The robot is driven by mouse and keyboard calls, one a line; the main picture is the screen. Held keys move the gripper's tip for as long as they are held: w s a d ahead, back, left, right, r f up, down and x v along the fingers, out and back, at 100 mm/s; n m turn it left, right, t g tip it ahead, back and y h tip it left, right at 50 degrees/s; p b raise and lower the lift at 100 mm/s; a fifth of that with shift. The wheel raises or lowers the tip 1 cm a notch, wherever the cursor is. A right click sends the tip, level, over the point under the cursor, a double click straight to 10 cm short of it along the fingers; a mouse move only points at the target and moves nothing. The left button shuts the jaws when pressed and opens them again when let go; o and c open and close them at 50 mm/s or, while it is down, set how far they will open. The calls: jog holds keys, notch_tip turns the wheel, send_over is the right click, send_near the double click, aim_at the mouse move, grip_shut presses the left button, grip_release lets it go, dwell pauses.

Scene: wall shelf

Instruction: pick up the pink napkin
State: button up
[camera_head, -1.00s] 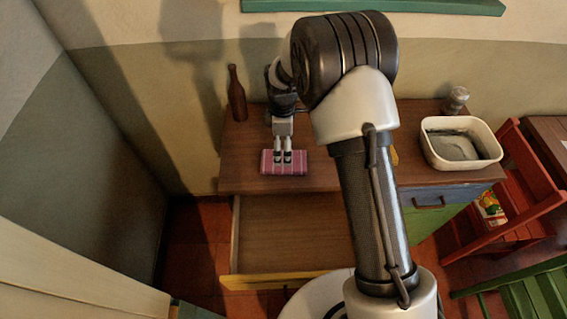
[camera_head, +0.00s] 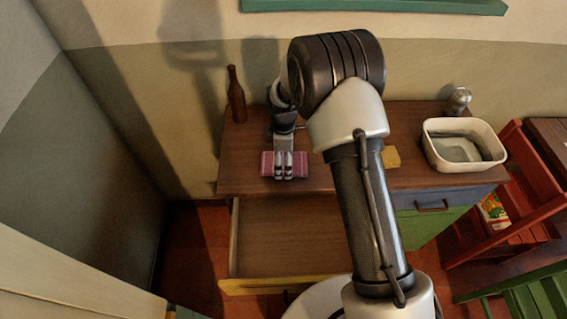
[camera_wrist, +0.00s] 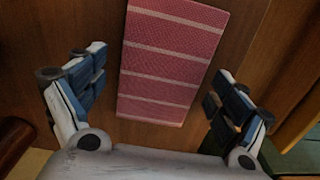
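The pink napkin (camera_head: 300,166) lies on the brown top of the cabinet, near its front edge and above the open drawer. In the wrist view the napkin (camera_wrist: 170,60) is a folded pink rectangle with pale stripes. My gripper (camera_head: 284,177) is over the napkin and hides its middle in the head view. In the wrist view my gripper (camera_wrist: 158,84) is open, with one blue-padded finger on each side of the napkin and nothing between them clearly held. How far the fingertips are above the top, I cannot tell.
A brown bottle (camera_head: 236,100) stands behind, to the left. A white basin (camera_head: 430,150) and a glass jar (camera_head: 458,100) stand at the right. A yellow item (camera_head: 391,157) lies beside my arm. The open drawer (camera_head: 290,235) juts out in front. A red chair (camera_head: 520,200) is at the right.

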jog(key=c, duration=0.7)
jog(key=shift+r, duration=0.1)
jog(key=shift+c, duration=0.3)
